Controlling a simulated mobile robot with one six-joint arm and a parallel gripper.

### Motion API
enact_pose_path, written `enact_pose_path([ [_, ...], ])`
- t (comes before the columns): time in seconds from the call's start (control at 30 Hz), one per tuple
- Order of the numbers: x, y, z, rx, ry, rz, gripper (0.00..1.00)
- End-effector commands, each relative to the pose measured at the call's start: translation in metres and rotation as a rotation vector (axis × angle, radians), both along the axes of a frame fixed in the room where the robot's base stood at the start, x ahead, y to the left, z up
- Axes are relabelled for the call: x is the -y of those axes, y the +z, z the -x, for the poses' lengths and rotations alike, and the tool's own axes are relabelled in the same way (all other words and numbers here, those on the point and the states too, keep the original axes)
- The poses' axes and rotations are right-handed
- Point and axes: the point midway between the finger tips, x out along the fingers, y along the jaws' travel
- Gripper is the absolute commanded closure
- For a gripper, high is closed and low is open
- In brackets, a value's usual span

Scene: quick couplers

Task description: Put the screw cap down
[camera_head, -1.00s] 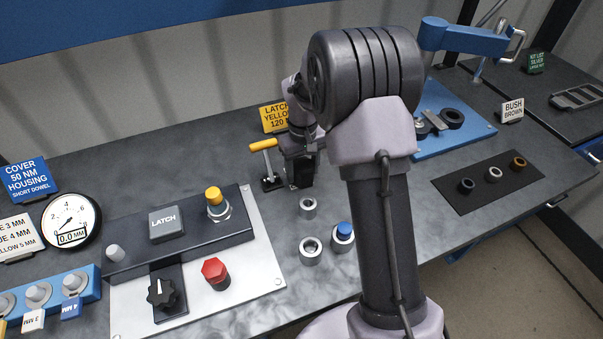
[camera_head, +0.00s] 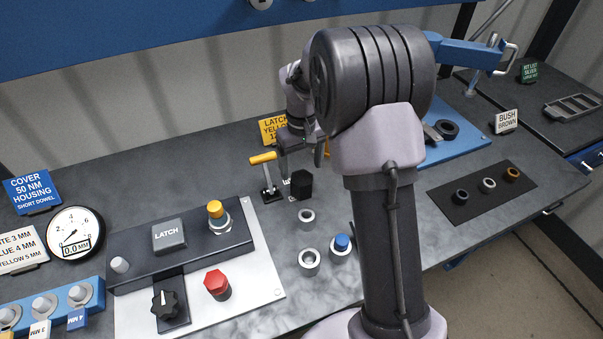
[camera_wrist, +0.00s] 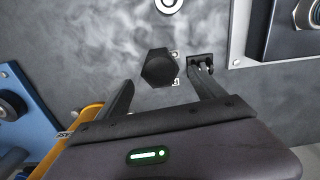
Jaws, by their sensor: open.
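The screw cap, a black hexagonal piece (camera_head: 301,185), stands on the grey bench beside the yellow-handled lever. It also shows in the wrist view (camera_wrist: 159,68), seen from above, between and just beyond the fingertips. My gripper (camera_head: 302,160) is above the cap in the head view, with its fingers spread. In the wrist view my gripper (camera_wrist: 163,82) is open and empty, and a gap shows between the cap and each finger. My arm hides part of the bench to the right.
The yellow-handled lever (camera_head: 267,176) stands close left of the cap. A grey ring (camera_head: 306,218), another ring (camera_head: 309,262) and a blue-topped part (camera_head: 341,244) stand in front. The latch panel (camera_head: 262,275) is to the left. A dark mat (camera_head: 470,205) with bushings lies right.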

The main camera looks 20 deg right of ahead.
Motion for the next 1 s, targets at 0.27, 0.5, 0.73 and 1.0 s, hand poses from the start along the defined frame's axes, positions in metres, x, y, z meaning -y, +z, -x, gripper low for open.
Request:
enact_pose_path([
  [0.27, 0.0, 0.054, 0.0, 0.002, -0.001, 0.0, 0.22],
  [0.5, -0.049, 0.158, 0.076, 0.173, -0.141, -0.053, 0.22],
  [0.73, -0.105, 0.205, 0.22, 0.396, -0.362, -0.206, 0.22],
  [1.0, -0.12, 0.192, 0.271, 0.467, -0.451, -0.29, 0.22],
])
